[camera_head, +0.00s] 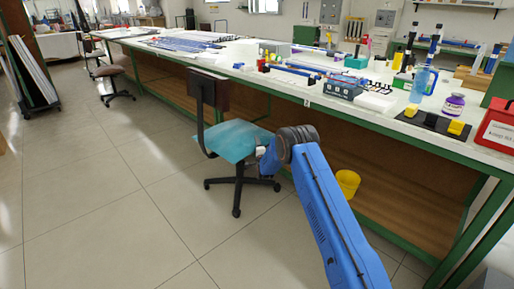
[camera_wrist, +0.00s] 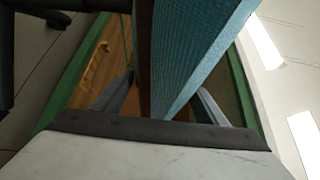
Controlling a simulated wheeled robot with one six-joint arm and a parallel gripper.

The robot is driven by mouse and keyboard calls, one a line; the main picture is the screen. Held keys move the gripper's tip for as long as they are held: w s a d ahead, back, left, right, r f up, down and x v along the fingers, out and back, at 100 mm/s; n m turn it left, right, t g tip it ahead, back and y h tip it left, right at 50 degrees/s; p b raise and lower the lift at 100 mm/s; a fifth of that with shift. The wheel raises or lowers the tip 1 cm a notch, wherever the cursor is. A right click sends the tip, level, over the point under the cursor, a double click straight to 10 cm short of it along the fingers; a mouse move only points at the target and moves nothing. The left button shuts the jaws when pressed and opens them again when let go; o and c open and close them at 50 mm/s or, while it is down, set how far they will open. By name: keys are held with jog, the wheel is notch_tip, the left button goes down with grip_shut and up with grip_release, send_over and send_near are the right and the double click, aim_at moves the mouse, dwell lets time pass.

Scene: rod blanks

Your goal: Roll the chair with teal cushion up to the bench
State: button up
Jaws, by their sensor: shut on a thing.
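The chair with the teal cushion (camera_head: 236,138) stands upright on the floor in front of the long bench (camera_head: 262,90). Its dark brown backrest (camera_head: 216,92) is at the left of the seat and overlaps the bench front in the head view. Its dark wheeled base (camera_head: 238,187) rests on the tiles. My gripper (camera_head: 263,152) is at the right edge of the seat, partly hidden by my blue arm. In the wrist view, the teal cushion (camera_wrist: 190,55) runs between the two fingers of my gripper (camera_wrist: 166,88), which is shut on it.
A yellow bucket (camera_head: 348,182) stands under the bench, right of my arm. Another chair (camera_head: 112,72) stands farther back along the bench. Tools, bottles and a red box (camera_head: 497,127) crowd the bench top. The tiled floor at left is clear; a panel rack (camera_head: 32,72) stands beyond.

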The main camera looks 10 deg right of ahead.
jog(key=o, duration=2.2)
jog(key=shift+c, duration=0.2)
jog(key=shift+s, duration=0.1)
jog(key=s+d, duration=0.1)
jog(key=s, duration=1.6)
jog(key=shift+s, duration=0.1)
